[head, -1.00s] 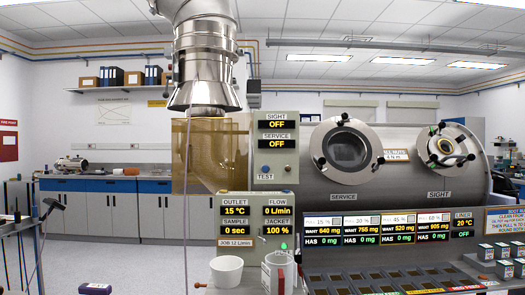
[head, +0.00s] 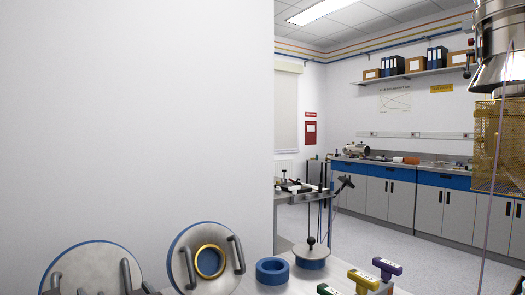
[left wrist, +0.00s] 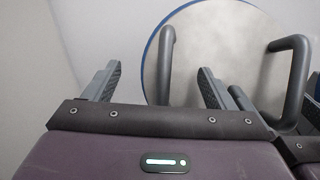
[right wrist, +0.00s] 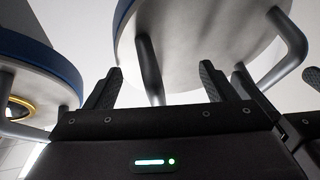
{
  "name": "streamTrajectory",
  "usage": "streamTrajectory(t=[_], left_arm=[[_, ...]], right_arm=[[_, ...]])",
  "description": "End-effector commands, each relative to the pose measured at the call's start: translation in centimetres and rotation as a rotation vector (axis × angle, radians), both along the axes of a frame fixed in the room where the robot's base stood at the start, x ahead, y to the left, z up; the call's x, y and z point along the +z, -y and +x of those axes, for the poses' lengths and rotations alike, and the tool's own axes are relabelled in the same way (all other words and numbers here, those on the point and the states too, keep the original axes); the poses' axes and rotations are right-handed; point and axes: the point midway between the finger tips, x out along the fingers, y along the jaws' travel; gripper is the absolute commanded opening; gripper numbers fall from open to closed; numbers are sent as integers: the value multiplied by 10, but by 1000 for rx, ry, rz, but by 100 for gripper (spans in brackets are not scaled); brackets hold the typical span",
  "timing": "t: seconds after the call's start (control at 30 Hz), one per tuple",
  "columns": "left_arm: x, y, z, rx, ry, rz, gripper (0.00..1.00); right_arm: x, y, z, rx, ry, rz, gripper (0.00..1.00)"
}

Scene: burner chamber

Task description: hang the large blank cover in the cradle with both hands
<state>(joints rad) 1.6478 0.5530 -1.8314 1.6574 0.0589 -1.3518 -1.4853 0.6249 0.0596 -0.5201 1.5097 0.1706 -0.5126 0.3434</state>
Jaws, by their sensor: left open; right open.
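The large blank cover (head: 92,265), a pale disc with a blue rim and two grey bar handles, shows at the bottom left of the head view, its lower part cut off. It fills the top of the left wrist view (left wrist: 225,45) and of the right wrist view (right wrist: 195,40). My left gripper (left wrist: 158,80) is open, with one handle bar seen between its fingers. My right gripper (right wrist: 158,80) is open, with the other handle seen between its fingers. I cannot tell how deep the bars sit. No cradle can be made out.
A second cover with a brass-ringed window (head: 208,262) stands close to the right of the blank one. A blue ring (head: 272,270), a blue-rimmed disc with a knob (head: 311,256) and coloured T-handles (head: 363,280) lie further right. A white wall (head: 135,120) rises behind the covers.

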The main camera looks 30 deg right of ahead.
Motion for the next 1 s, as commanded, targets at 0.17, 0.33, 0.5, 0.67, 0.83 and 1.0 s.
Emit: streamTrajectory(t=[0.17,0.33,0.5,0.67,0.83,1.0], left_arm=[[-1,2,-9,-1,0,-1,78],[-1,4,-17,-1,0,0,78],[-1,7,-25,-1,0,-1,78],[-1,9,-33,-1,0,-1,78],[-1,11,-41,-1,0,-1,78],[0,11,-46,1,1,-1,78]], right_arm=[[-4,0,0,0,-1,0,78],[-7,0,0,0,-2,0,78],[-10,0,0,0,-3,-1,78],[-12,0,0,0,-5,-1,78],[-15,0,0,1,-6,-1,78],[-17,0,0,0,-7,-2,78]])
